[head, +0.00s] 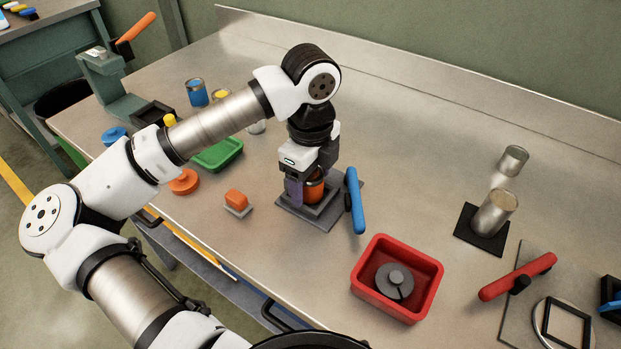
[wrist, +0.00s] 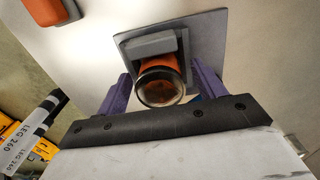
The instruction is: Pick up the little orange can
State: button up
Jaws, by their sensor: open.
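The little orange can (head: 313,190) stands on a grey fixture plate (head: 326,216) near the middle of the bench. My gripper (head: 310,190) is pointed down over it, with one purple finger in front of part of the can. In the wrist view the can (wrist: 161,82) shows its round open-looking rim and dark orange inside. The two purple fingers of my gripper (wrist: 160,92) are spread, one on each side of the can. I cannot tell whether either finger touches it.
A blue handle (head: 355,200) rises close to the can's right. A red tray (head: 362,285) with a grey slotted disc is in front right. An orange block (head: 236,198) lies to the left, near a green tray (head: 222,155). Metal cylinders (head: 494,212) stand further right.

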jog(key=shift+f, duration=0.2)
jog(key=c, duration=1.1)
jog(key=shift+c, duration=0.2)
